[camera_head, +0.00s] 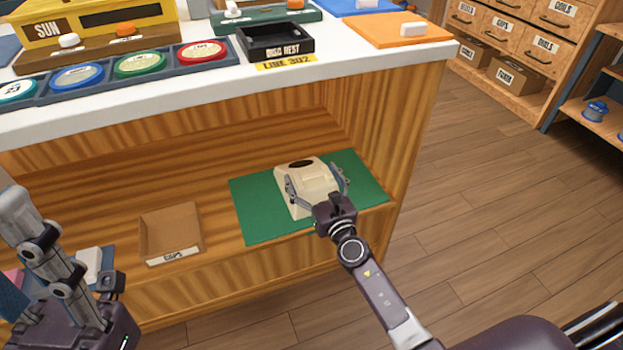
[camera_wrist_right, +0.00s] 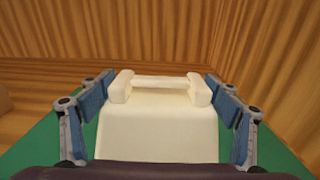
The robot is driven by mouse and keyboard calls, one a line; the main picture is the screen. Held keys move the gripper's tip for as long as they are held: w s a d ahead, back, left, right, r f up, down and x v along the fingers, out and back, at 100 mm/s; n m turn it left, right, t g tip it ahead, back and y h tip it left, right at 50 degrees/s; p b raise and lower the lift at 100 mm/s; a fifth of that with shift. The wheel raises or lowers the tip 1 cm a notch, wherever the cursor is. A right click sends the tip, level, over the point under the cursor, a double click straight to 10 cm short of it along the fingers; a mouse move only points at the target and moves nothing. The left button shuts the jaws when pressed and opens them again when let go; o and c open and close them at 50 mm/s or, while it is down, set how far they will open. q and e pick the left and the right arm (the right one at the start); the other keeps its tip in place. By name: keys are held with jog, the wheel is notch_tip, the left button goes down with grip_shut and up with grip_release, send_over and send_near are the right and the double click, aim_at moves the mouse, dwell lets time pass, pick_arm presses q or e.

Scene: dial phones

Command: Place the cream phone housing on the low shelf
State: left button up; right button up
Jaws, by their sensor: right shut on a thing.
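The cream phone housing (camera_head: 306,185) is over the green mat (camera_head: 262,213) on the low shelf (camera_head: 215,255) under the white counter. My right gripper (camera_head: 318,184) is shut on the housing, with one finger on each side of it. In the right wrist view the housing (camera_wrist_right: 158,125) sits between the blue finger pads, its cradle end pointing away, with green mat on both sides. I cannot tell whether its underside touches the mat. My left arm shows at the lower left of the head view, but its fingertips cannot be made out.
A cardboard caps tray (camera_head: 171,232) stands on the shelf left of the mat. The counter (camera_head: 205,80) above holds colored discs and a black disc rest tray (camera_head: 275,42). The shelf's right side wall (camera_head: 385,110) is close to the mat. Floor at right is clear.

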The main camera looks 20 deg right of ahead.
jog(key=shift+f, duration=0.1)
jog(key=o, duration=2)
